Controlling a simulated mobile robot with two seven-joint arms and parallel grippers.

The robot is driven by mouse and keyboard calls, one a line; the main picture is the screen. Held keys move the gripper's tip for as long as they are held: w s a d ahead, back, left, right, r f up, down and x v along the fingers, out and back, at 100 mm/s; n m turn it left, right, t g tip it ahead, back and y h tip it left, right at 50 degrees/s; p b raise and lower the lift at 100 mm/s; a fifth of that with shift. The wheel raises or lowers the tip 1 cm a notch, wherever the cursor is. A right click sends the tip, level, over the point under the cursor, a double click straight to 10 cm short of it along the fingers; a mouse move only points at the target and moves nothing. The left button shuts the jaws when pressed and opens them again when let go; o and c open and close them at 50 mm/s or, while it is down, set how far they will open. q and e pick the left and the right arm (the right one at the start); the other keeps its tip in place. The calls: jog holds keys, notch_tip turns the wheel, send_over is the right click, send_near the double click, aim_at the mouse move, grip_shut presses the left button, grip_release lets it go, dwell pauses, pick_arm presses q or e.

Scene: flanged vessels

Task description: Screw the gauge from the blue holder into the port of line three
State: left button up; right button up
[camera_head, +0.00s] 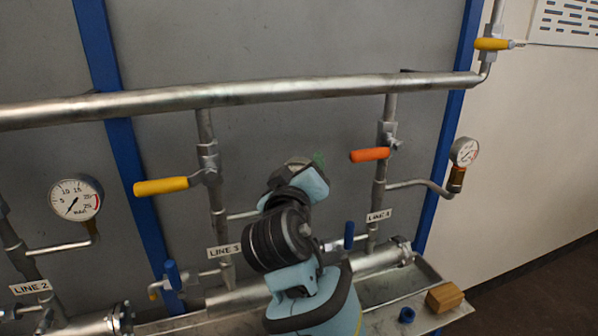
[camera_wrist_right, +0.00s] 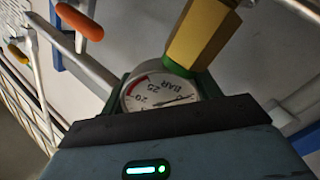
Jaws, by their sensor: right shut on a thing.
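My right gripper (camera_head: 298,178) is shut on the gauge (camera_wrist_right: 162,93), which has a white dial marked BAR and a brass hex fitting (camera_wrist_right: 203,32). The green fingers hold the dial's case in the wrist view. In the head view my right arm hides most of the gauge; only a bit of its case shows. The gripper is at the right end of line three's side pipe (camera_head: 242,215), right of the LINE 3 label (camera_head: 225,252). The port is hidden, so I cannot tell whether the fitting touches it. A small blue holder (camera_head: 407,314) stands empty at lower right. My left gripper is out of view.
Line three has a yellow-handled valve (camera_head: 163,187); the line to its right has an orange handle (camera_head: 370,154) and its own gauge (camera_head: 464,152). Line two's gauge (camera_head: 76,198) is at left. Blue small handles and a wooden block (camera_head: 444,297) are low down.

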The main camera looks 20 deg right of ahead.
jog(key=shift+r+m+g+h, duration=0.1)
jog(key=shift+m+g+h, duration=0.2)
jog(key=shift+h, duration=0.3)
jog(key=o, duration=1.2)
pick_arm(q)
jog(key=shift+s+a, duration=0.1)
